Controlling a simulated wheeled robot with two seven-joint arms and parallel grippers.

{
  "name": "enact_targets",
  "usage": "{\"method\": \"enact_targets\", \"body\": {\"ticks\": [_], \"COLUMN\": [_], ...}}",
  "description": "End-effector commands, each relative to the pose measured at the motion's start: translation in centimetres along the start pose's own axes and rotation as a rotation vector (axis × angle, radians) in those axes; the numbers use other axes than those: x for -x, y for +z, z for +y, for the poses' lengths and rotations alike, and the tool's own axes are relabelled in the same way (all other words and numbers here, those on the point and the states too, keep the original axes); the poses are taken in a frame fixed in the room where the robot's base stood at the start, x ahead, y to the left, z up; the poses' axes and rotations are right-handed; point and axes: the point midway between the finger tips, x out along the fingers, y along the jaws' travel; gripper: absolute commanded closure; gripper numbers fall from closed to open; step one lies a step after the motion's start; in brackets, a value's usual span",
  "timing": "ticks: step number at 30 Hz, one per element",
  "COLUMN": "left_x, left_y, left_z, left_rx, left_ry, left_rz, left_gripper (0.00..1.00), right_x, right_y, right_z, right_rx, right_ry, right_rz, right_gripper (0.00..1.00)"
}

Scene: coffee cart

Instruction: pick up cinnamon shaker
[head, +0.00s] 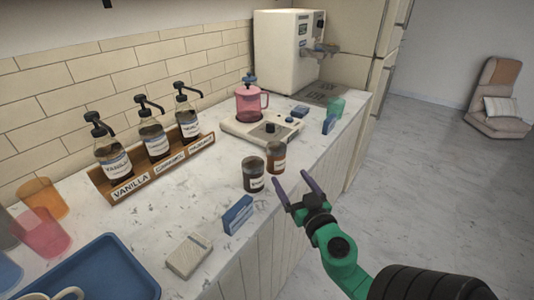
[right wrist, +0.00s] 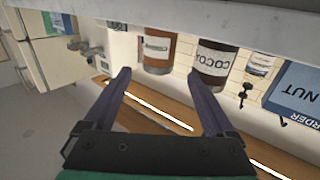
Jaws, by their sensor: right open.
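In the right wrist view, which looks upside down, the cinnamon shaker (right wrist: 157,50) shows ahead of the fingers. The cocoa shaker (head: 253,175) stands close beside it, and its label reads in the right wrist view (right wrist: 213,58). My right gripper (head: 294,186) is open and empty, just off the counter's front edge, its purple fingers pointing toward the shakers. In the right wrist view the fingers (right wrist: 158,80) are apart with nothing between them. My left gripper is not in view.
A blue sign box (head: 238,214) stands left of the shakers. A scale (head: 262,130) carries a pink pitcher (head: 249,104) behind them. Syrup bottles stand in a wooden rack (head: 150,177) by the wall. A blue tray (head: 95,275) lies at lower left.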

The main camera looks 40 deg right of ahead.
Motion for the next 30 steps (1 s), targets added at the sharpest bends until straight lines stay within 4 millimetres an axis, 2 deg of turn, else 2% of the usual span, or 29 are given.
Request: {"method": "enact_targets", "body": {"ticks": [1, 3, 6, 11, 15, 18, 25, 26, 30], "left_x": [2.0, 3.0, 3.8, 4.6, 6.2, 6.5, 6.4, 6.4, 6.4], "left_y": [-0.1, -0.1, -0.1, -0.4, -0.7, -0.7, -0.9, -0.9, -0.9], "left_z": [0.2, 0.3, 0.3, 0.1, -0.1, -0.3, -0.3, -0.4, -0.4], "left_rx": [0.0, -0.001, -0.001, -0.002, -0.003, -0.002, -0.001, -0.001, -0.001], "left_ry": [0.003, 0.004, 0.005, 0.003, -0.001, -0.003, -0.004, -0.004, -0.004], "left_rz": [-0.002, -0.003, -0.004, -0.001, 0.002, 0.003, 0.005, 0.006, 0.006], "left_gripper": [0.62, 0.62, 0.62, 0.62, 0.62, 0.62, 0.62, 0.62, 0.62], "right_x": [-1.4, -3.4, -5.5, -7.3, -9.8, -11.4, -11.8, -11.8, -11.8], "right_y": [-1.3, -1.2, -0.7, -0.4, -0.5, -0.2, 0.3, 0.3, 0.3], "right_z": [-0.1, 0.0, 0.0, 0.0, -0.1, -0.1, -0.1, -0.1, -0.1], "right_rx": [0.003, 0.002, 0.002, 0.001, 0.003, 0.0, -0.001, -0.001, -0.001], "right_ry": [-0.003, -0.002, 0.0, 0.001, 0.002, 0.003, 0.001, 0.001, 0.002], "right_rz": [0.004, 0.003, 0.001, -0.001, 0.0, 0.0, -0.003, -0.003, -0.003], "right_gripper": [0.1, 0.1, 0.1, 0.1, 0.1, 0.1, 0.1, 0.14, 0.68]}}
